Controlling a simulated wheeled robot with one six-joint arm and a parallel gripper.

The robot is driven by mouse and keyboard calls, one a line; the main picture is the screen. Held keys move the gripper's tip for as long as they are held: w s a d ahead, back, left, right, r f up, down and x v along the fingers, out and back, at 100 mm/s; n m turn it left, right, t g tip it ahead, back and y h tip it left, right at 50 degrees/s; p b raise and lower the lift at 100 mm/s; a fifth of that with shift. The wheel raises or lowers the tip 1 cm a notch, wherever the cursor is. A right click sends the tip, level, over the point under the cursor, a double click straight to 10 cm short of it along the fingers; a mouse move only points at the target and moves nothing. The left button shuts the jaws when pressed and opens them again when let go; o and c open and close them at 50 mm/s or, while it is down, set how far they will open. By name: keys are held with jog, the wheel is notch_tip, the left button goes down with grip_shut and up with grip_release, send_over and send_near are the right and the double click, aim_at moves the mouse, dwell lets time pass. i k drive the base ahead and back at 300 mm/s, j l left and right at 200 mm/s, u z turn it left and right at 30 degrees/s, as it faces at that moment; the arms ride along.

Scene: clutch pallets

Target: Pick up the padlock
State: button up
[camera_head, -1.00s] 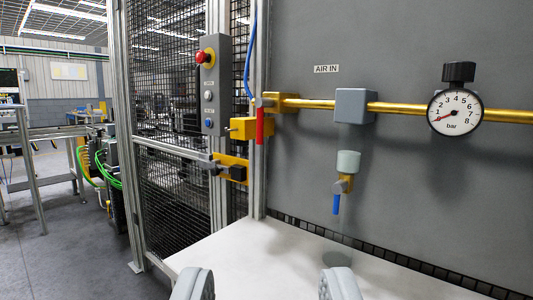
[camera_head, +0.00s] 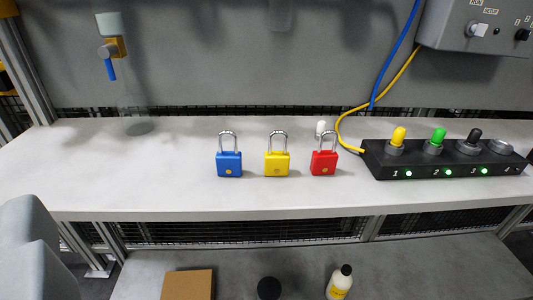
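Three padlocks stand upright in a row on the white bench (camera_head: 80,185): a blue padlock (camera_head: 229,163), a yellow padlock (camera_head: 277,163) and a red padlock (camera_head: 323,162). Each has a silver shackle on top. The task does not say which one is meant. Grey rounded parts of my gripper (camera_head: 38,250) show at the lower left edge, well to the left of the padlocks and apart from them. Its fingertips are not clearly shown, so I cannot tell whether it is open.
A black switch strip (camera_head: 445,172) stands right of the red padlock, with a yellow cable (camera_head: 350,128) behind. A small white object (camera_head: 320,129) is behind the red padlock. Below are a cardboard box (camera_head: 188,284) and a bottle (camera_head: 340,282).

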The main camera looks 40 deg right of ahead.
aim_at(275, 162)
jog(key=k+j+z, duration=0.1)
jog(key=j+z, duration=0.15)
jog(key=z, duration=0.15)
jog(key=k+j+z, duration=0.1)
jog(key=j+z, duration=0.15)
jog(key=z, duration=0.15)
jog(key=k+j+z, duration=0.1)
jog(key=z, duration=0.3)
jog(key=k+j, duration=0.05)
jog(key=j, duration=0.05)
